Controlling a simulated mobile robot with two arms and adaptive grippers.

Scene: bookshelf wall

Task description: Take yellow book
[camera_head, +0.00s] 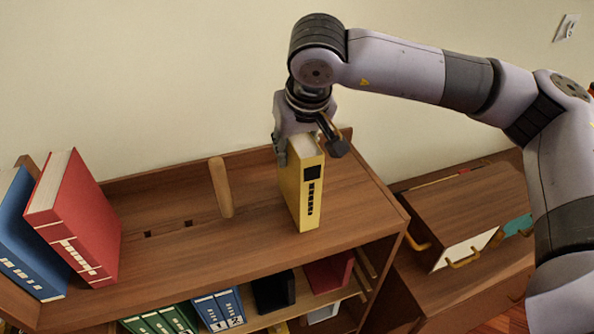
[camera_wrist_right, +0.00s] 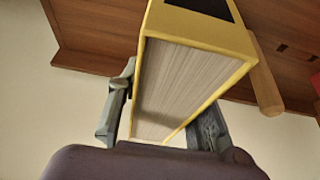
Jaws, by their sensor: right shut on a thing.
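The yellow book (camera_head: 303,188) stands upright on the top shelf board in the head view, its spine with black marks facing front. My right gripper (camera_head: 302,148) comes from above and is shut on the top of the book, one finger on each side. In the right wrist view the yellow book (camera_wrist_right: 190,75) shows its white page edges between the two fingers of my right gripper (camera_wrist_right: 160,125). Whether the book's bottom touches the board is hard to tell. My left gripper is not in view.
A red book (camera_head: 75,215) and a blue book (camera_head: 28,240) lean at the left of the top board (camera_head: 180,250). A wooden peg (camera_head: 221,187) stands left of the yellow book. Green, blue, black and red binders fill the shelf below. A lower cabinet (camera_head: 465,215) is at right.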

